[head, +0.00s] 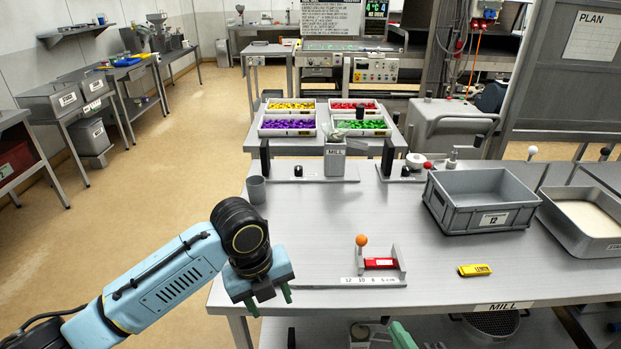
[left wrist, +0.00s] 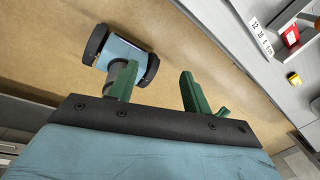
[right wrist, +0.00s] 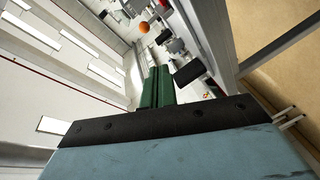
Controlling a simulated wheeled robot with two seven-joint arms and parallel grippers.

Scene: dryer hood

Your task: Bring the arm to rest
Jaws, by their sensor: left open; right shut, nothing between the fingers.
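My left gripper (head: 269,299) hangs at the table's front left edge in the head view, its green fingers pointing down. In the left wrist view its fingers (left wrist: 157,85) are apart with nothing between them, and floor lies behind. My right gripper (head: 402,336) shows only as a green part at the bottom of the head view, by the table's front edge. In the right wrist view its green fingers (right wrist: 158,86) are together and empty. The rest of my right arm is hidden in the head view.
The grey table (head: 320,225) holds a red-blocked gauge (head: 380,264) with an orange ball (head: 361,240), a yellow bar (head: 474,270), a grey crate (head: 480,199), a metal tray (head: 585,220) and a grey cup (head: 257,189). Open floor (head: 150,210) lies left.

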